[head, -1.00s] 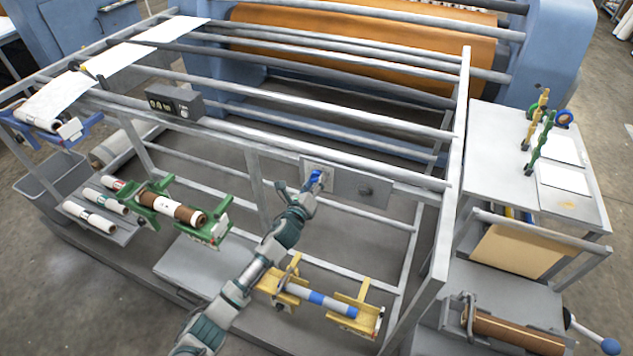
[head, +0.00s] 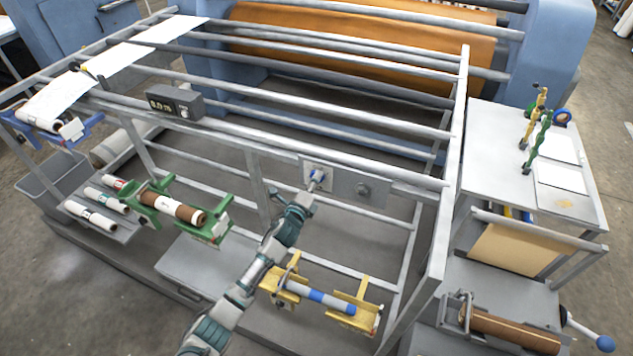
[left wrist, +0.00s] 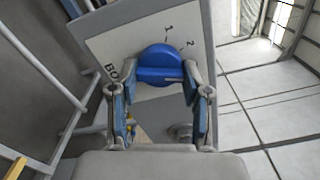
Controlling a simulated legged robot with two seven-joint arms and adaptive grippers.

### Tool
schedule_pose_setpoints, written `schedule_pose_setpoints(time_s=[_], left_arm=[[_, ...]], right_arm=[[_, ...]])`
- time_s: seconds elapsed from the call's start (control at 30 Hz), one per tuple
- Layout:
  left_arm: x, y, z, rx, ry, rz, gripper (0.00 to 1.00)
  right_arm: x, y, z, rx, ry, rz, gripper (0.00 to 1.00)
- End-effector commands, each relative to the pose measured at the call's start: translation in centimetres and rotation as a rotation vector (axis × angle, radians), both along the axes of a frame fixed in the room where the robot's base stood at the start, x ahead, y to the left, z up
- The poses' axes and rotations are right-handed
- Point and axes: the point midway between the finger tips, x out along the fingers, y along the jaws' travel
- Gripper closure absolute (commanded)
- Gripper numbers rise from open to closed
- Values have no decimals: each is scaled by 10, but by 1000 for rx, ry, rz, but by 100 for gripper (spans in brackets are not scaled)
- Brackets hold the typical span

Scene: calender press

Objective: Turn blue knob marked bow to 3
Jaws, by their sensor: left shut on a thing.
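The blue knob (head: 317,175) sits on a light plate on the grey panel of the frame's front rail. In the left wrist view the blue knob (left wrist: 160,62) shows a raised grip bar across its face. The plate (left wrist: 115,42) carries the marks 1 and 2 and the letters BO, the rest covered. No 3 shows. My left gripper (head: 313,188) is at the knob; in the left wrist view the left gripper (left wrist: 160,82) has one finger at each end of the bar, shut on it. Which mark the knob points to, I cannot tell. My right gripper is not in view.
A second, dark knob (head: 363,189) sits right of the blue one on the same panel. A counter box (head: 175,102) is on the rail to the left. Below are a yellow roll holder (head: 350,312) and a green roll holder (head: 215,222). Rails (head: 330,158) run close around my arm.

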Motion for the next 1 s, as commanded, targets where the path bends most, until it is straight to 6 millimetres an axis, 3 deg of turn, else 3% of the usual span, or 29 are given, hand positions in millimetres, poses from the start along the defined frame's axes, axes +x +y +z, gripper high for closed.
schedule_pose_setpoints(time_s=[0.37, 0.4, 0.5, 0.83, 1.0], left_arm=[[3, 7, 3, -2, -3, 12, 87], [3, 7, 3, -2, -3, 12, 45], [3, 6, 2, -2, -2, 10, 27], [-1, 0, 0, 1, 1, 5, 27], [-19, 8, -1, 1, 0, 4, 27]], right_arm=[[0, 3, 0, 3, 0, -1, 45], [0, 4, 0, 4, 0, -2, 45], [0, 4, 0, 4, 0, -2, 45], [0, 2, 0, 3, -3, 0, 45], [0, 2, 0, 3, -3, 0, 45]])
